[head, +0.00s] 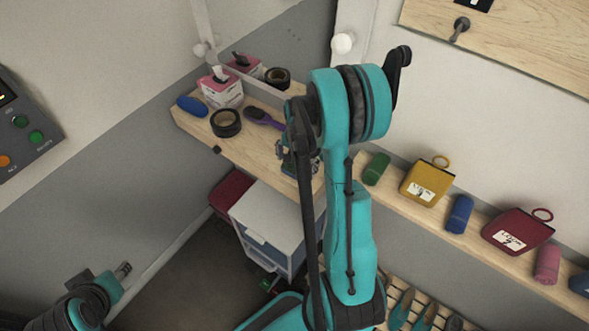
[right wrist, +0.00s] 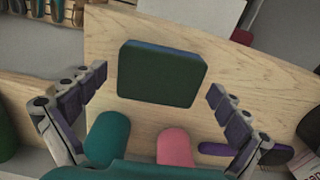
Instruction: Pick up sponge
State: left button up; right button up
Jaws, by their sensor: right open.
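The sponge (right wrist: 160,75) shows in the right wrist view as a block with a dark green top and a blue side. It lies on a light wooden shelf (right wrist: 240,75). My right gripper (right wrist: 157,84) is open, with one finger on each side of the sponge in the picture and apart from it. In the head view my right gripper (head: 298,163) is mostly behind my own arm, over the shelf, and I cannot make out the sponge there. My left gripper (head: 121,270) is low at the left, away from the shelf; its jaws are unclear.
A teal roll (right wrist: 107,137), a pink roll (right wrist: 174,147) and a purple brush (right wrist: 217,148) lie near the sponge. Black tape (head: 226,123), a tissue box (head: 222,92) and a blue oval item (head: 192,106) stand at the shelf's left end. A white drawer unit (head: 270,225) stands below.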

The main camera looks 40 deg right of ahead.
aim_at(297, 167)
jog(key=shift+c, duration=0.3)
jog(key=c, duration=0.6)
jog(key=shift+r, duration=0.15)
jog(key=shift+r, duration=0.25)
notch_tip(297, 167, up, 4)
jog(key=shift+s+f+p, duration=0.1)
jog(key=shift+p, duration=0.35)
jog(key=s+r, duration=0.2)
jog(key=s, duration=0.1)
jog(key=s+r+p, duration=0.1)
jog(key=s+r, duration=0.1)
jog(key=s, duration=0.2)
jog(key=s+r, duration=0.2)
jog(key=s, duration=0.2)
jog(key=shift+s+d+r, duration=0.2)
jog(key=shift+r, duration=0.05)
jog(key=shift+o, duration=0.2)
